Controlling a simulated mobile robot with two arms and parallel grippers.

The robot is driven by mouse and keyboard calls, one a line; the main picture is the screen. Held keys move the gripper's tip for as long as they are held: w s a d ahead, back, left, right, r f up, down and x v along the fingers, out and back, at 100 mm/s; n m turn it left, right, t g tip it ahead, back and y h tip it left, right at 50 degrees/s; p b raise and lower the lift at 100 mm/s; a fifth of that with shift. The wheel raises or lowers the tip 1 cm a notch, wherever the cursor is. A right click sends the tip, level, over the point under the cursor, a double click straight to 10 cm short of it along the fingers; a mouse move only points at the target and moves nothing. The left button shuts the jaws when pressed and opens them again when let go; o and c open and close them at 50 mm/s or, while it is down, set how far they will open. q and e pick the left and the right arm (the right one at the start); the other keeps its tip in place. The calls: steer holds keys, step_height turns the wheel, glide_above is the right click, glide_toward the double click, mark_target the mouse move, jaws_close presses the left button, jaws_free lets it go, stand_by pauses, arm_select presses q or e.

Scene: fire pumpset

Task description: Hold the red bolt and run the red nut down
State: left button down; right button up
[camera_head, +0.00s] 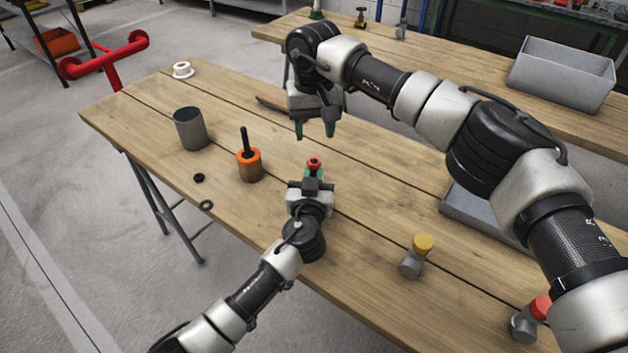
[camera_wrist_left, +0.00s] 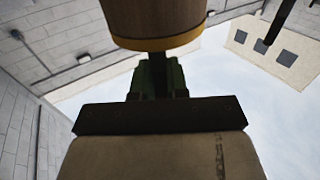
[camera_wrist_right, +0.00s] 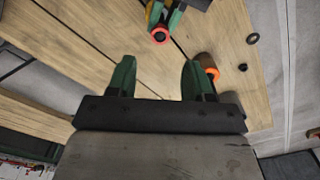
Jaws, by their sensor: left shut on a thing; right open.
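My left gripper (camera_head: 313,176) is shut on a small red piece (camera_head: 314,163), which I take to be the red bolt. Its top is a red ring with a dark centre, also in the right wrist view (camera_wrist_right: 160,36). I cannot tell whether this ring is the nut or part of the bolt. The fingers hide its lower part. My right gripper (camera_head: 315,131) is open and empty, beyond and above the held piece; its two green fingers show apart in the right wrist view (camera_wrist_right: 153,80). In the left wrist view a brown cylinder with a yellow rim (camera_wrist_left: 157,25) covers the fingertips.
An orange-topped holder (camera_head: 250,168) with a dark rod and a grey cup (camera_head: 190,129) stand left of my grippers. Dark rings (camera_head: 206,205) lie near the table edge. Yellow-topped (camera_head: 415,258) and red-topped (camera_head: 530,320) grey pieces are at right. A grey tray (camera_head: 480,215) lies behind my right arm.

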mark_target(314, 162)
steer(key=shift+f, duration=4)
